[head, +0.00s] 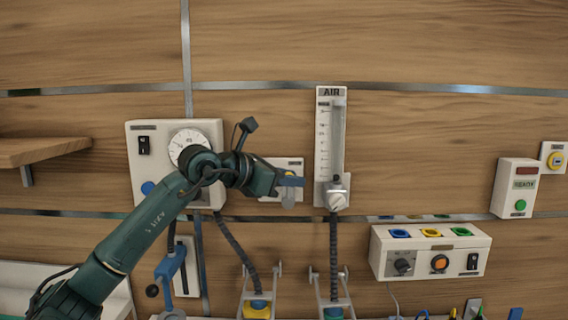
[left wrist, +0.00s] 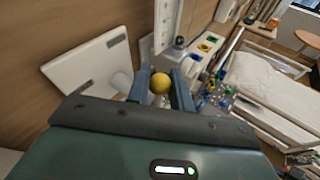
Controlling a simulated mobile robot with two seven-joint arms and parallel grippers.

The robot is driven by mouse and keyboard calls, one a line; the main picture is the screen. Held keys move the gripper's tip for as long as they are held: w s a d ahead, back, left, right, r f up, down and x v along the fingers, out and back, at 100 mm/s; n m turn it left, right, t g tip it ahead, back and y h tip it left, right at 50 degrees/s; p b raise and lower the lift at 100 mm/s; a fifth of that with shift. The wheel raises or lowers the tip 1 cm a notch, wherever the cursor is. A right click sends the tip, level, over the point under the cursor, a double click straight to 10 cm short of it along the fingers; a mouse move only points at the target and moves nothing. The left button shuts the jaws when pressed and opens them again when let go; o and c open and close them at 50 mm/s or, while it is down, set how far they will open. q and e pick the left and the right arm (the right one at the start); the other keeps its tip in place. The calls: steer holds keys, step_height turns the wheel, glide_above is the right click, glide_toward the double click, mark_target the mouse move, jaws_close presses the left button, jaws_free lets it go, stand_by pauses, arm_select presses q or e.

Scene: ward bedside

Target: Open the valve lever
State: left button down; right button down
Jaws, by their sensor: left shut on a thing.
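My left gripper (head: 290,184) reaches in from the left to a small white wall plate (head: 296,163) between the gauge box and the AIR flow meter. In the left wrist view its two blue fingers (left wrist: 161,90) are closed on a round yellow knob (left wrist: 161,83), which looks like the end of the valve lever. The rest of the lever is mostly hidden behind the fingers, so its angle cannot be told. My right gripper is not in view.
The AIR flow meter (head: 331,140) stands just right of the gripper. The gauge box (head: 140,170) is behind my left arm. A control box (head: 430,255) and a smaller box (head: 515,188) are farther right. A wooden shelf (head: 45,150) juts out at left.

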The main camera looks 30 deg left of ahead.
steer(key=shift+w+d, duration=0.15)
arm_select(q)
steer(key=c, duration=1.3)
jaws_free()
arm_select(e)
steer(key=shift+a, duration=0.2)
arm_select(q)
steer(key=shift+s+a, duration=0.1)
steer(key=shift+s, duration=0.1)
steer(key=b+v, duration=0.5)
steer(key=v, duration=0.7)
steer(key=shift+s+r+b, duration=0.3)
steer(key=shift+b, duration=0.1)
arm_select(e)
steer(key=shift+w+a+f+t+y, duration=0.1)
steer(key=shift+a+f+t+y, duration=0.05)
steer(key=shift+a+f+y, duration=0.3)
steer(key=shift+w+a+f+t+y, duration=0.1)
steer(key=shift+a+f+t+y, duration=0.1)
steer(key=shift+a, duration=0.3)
